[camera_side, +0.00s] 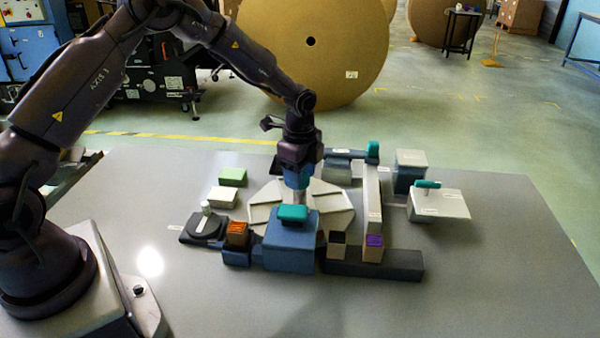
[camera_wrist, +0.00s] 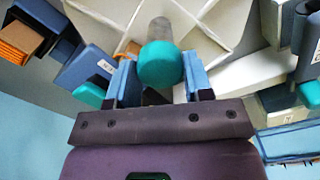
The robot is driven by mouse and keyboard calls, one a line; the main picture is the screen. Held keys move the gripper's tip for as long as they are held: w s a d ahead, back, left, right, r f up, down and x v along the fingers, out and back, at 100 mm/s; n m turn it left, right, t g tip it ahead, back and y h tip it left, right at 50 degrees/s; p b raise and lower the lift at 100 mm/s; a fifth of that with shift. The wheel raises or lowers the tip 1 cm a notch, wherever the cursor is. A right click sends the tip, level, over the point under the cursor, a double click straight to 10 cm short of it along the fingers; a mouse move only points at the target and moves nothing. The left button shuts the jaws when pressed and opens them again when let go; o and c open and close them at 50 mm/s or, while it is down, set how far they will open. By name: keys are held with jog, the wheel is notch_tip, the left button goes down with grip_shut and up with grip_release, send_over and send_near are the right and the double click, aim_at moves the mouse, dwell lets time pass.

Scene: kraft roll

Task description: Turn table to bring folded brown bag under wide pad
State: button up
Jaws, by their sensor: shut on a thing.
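The table is a pale grey, many-sided turntable (camera_side: 335,207) with raised dividers; it also shows in the wrist view (camera_wrist: 115,12). My gripper (camera_side: 299,190) is above its middle. In the wrist view my gripper (camera_wrist: 160,78) has its blue fingers on either side of a teal knob (camera_wrist: 160,65) on a grey post, and is shut on it. An orange-brown patch (camera_wrist: 132,48) shows beside the left finger, mostly hidden; I cannot tell whether it is the folded brown bag. I cannot pick out the wide pad with certainty.
A blue box with a teal top (camera_side: 292,228) stands in front of the turntable. An orange-brown block (camera_side: 237,232) sits in a blue holder at its left.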

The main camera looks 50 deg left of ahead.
jog(key=shift+m, duration=2.2)
jog(key=o, duration=1.3)
notch_tip(320, 180, up, 13)
jog(key=shift+r, duration=0.1)
